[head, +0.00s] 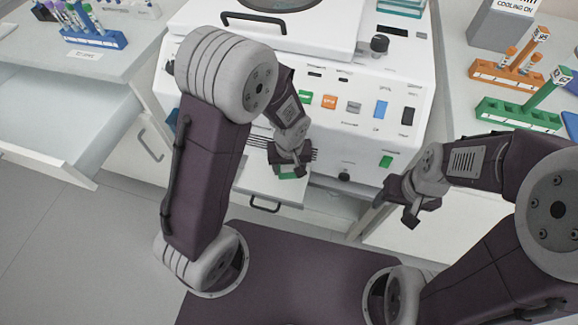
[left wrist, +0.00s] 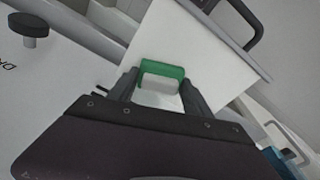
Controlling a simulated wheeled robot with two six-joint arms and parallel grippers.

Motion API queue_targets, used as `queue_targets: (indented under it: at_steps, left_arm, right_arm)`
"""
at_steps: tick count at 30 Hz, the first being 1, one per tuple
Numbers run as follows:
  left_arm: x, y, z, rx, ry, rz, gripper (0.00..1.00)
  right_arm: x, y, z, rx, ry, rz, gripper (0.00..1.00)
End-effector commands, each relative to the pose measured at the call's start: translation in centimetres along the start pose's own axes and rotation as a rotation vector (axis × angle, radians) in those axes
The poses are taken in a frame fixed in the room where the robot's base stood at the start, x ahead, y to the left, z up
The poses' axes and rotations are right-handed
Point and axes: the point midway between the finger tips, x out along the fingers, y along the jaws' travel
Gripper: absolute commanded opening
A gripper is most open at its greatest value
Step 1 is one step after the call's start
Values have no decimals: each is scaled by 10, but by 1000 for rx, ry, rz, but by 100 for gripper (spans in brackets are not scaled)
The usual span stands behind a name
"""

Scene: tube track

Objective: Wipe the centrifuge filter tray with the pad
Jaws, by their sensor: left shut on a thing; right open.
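The pad (head: 287,173) is a small block with a green part and a white part. My left gripper (head: 291,165) is shut on it; in the left wrist view the pad (left wrist: 162,70) sits between the two dark fingers. The filter tray (head: 262,184) is a flat white panel with a dark handle, pulled out from the front of the white centrifuge (head: 337,128). The tray also shows in the left wrist view (left wrist: 185,45). The pad is over the tray; I cannot tell if they touch. My right gripper (head: 408,214) is open and empty, right of the tray.
An open drawer (head: 75,118) sticks out at the left, below a counter with a blue tube rack (head: 95,39). An orange rack (head: 506,76) and a green rack (head: 517,114) stand on the right counter. Grey floor is clear at the lower left.

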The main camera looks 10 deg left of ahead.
Motion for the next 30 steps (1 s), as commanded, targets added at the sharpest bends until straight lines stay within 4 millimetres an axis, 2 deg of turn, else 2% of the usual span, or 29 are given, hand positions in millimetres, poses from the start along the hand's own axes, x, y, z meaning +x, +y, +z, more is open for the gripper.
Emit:
queue_targets:
  at_steps: [4,12,21,30]
  left_arm:
    - [-1,-5,-2,-3,-1,-1,20]
    - [-2,-32,-12,-4,0,0,20]
    - [0,-40,-15,-2,-1,-1,20]
    - [2,-69,-25,-3,-1,0,20]
  right_arm:
    - [-2,0,0,0,0,0,62]
    - [-11,0,-1,0,0,0,62]
    - [-13,0,-1,0,0,0,62]
    - [-22,0,-2,0,0,0,62]
